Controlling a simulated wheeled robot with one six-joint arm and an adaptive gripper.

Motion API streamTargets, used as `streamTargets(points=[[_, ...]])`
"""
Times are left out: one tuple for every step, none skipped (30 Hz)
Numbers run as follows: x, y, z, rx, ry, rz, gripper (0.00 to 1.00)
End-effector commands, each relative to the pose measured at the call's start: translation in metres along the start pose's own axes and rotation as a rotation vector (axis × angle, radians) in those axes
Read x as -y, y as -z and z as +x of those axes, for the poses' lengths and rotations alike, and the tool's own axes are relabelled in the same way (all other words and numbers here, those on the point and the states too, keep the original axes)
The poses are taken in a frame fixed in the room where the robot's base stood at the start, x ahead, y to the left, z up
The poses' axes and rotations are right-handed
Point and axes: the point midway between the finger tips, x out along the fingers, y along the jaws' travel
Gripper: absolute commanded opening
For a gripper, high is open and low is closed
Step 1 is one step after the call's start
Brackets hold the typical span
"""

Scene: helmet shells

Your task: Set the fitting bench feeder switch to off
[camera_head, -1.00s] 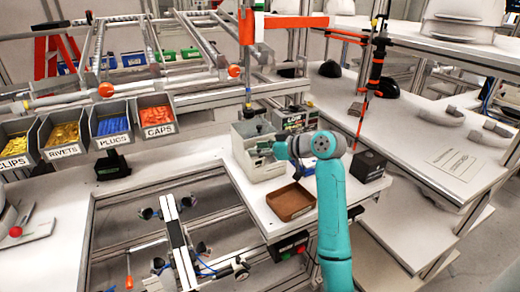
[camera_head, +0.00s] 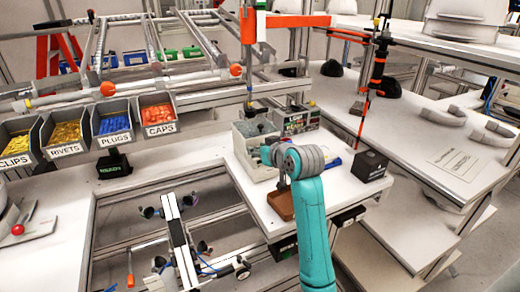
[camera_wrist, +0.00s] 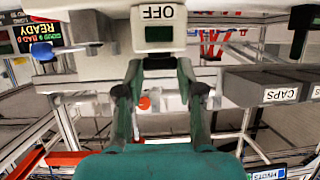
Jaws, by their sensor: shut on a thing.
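In the wrist view a white switch block with an OFF label (camera_wrist: 158,13) and a dark green panel (camera_wrist: 159,34) is straight ahead at the top. My gripper (camera_wrist: 159,64) is at its lower edge, with the fingertips drawn in on a small dark part there.
An open grey-white box (camera_head: 243,150) stands behind the wrist. Labelled bins, including CAPS (camera_head: 157,115), are at left. A READY display (camera_wrist: 45,37) is beside the switch.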

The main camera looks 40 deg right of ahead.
Motion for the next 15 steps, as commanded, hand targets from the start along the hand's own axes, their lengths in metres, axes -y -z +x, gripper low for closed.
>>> streamTargets(points=[[0.0016, -0.0004, 0.0002, 0.0, -0.017, 0.007, 0.03], [0.0019, -0.0004, 0.0003, 0.001, -0.026, 0.011, 0.03], [0.0019, -0.0005, 0.0004, 0.001, -0.039, 0.015, 0.03], [0.0019, -0.0005, 0.0003, 0.001, -0.046, 0.019, 0.03], [0.0019, -0.0005, 0.0003, 0.001, -0.053, 0.022, 0.03], [0.0016, -0.0005, 0.0003, 0.001, -0.061, 0.025, 0.03], [0.0016, -0.0005, 0.0003, 0.001, -0.065, 0.027, 0.03], [0.0018, -0.0005, 0.0003, 0.001, -0.069, 0.028, 0.03], [0.0018, -0.0005, 0.0003, 0.001, -0.072, 0.03, 0.03], [0.0018, -0.0005, 0.0003, 0.001, -0.075, 0.031, 0.03], [0.0017, -0.0006, 0.0003, 0.001, -0.076, 0.031, 0.03], [0.0016, -0.0006, 0.0003, 0.001, -0.078, 0.032, 0.03], [0.0016, -0.0006, 0.0003, 0.001, -0.078, 0.032, 0.03], [0.0015, -0.0006, 0.0003, 0.002, -0.078, 0.033, 0.03], [0.0015, -0.0006, 0.0003, 0.002, -0.078, 0.033, 0.03]])
